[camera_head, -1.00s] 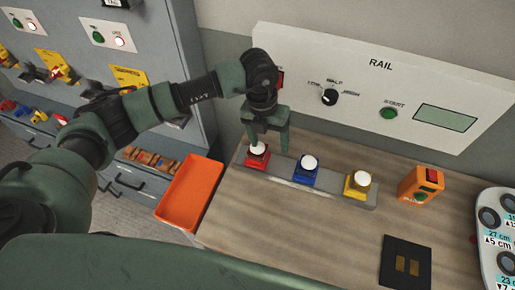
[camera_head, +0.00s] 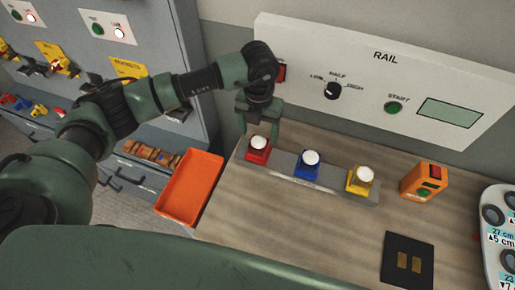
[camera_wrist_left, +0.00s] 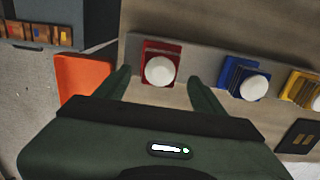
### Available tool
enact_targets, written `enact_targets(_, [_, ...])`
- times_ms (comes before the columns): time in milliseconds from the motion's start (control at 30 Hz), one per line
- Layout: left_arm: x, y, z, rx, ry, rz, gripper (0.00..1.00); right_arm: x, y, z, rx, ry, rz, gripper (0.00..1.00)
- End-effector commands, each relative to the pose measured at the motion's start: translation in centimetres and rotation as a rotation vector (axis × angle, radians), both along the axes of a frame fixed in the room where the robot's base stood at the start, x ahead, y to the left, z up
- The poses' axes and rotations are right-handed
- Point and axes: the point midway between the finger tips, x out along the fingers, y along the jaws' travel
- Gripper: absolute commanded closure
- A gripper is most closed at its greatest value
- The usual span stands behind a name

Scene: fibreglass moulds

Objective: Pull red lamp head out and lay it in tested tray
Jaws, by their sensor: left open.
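The red lamp head (camera_head: 258,149) with a white dome sits at the left end of the grey rail (camera_head: 330,187) on the wooden bench. In the left wrist view the red lamp head (camera_wrist_left: 160,65) lies ahead, between my fingers in the picture. My left gripper (camera_head: 261,131) is open and empty, just behind and above the red lamp head, its fingers apart from each other. Whether a finger touches the lamp cannot be told. An orange tray (camera_head: 190,188), empty, lies at the bench's left edge; its label is not readable. My right gripper is not in view.
A blue lamp (camera_head: 307,165) and a yellow lamp (camera_head: 360,180) stand on the same rail. An orange box (camera_head: 423,182) and a black plate (camera_head: 407,260) are to the right. The RAIL panel (camera_head: 385,85) rises behind. Bare bench lies in front of the rail.

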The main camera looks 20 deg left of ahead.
Motion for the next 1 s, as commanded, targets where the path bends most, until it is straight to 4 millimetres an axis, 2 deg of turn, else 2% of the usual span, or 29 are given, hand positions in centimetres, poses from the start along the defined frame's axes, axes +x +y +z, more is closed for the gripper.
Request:
enact_targets(33, [-0.1,0.0,-1.1,0.000,0.003,0.000,0.31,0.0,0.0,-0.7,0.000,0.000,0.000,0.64])
enact_targets(233, [-0.1,0.0,-4.3,-0.001,0.001,-0.001,0.31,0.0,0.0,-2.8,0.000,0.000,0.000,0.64])
enact_targets(400, [0.0,0.0,-6.4,0.000,0.001,-0.001,0.31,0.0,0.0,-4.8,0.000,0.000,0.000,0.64])
enact_targets(567, [0.0,0.0,-7.0,0.000,0.001,-0.001,0.31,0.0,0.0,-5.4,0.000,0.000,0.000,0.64])
enact_targets(1000, [0.0,0.0,-6.9,0.000,0.001,-0.001,0.31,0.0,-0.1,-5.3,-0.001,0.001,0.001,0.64])
